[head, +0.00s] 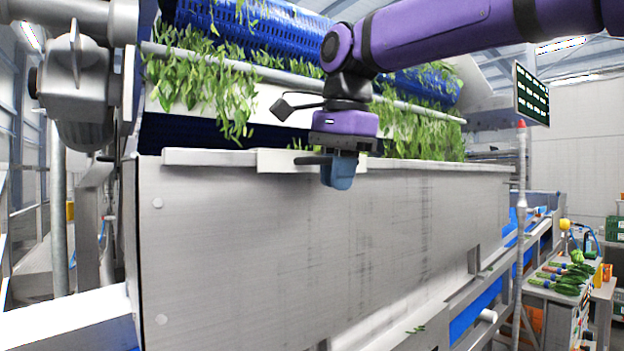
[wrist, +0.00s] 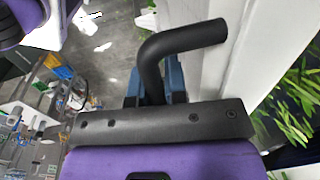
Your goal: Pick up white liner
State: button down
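A cream-white strip, which looks like the white liner (head: 284,161), lies over the top edge of the grey metal tank (head: 300,230) in the head view. My gripper (head: 339,182) points down at the right part of this strip, in front of the tank's upper edge. Its blue fingers overlap in the head view. In the wrist view the blue fingers (wrist: 156,90) show partly behind a black bent bar, which hides the space between them. I cannot tell whether they touch the strip or hold anything.
Leafy greens (head: 205,85) hang over a rail and the blue perforated drum (head: 260,30) behind the tank edge. A grey motor housing (head: 75,85) stands at the left. A table with vegetables (head: 562,278) is at the far right.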

jog(key=shift+r, duration=0.15)
notch_tip(320, 180, up, 18)
jog(key=shift+f, duration=0.2)
dwell(0.9)
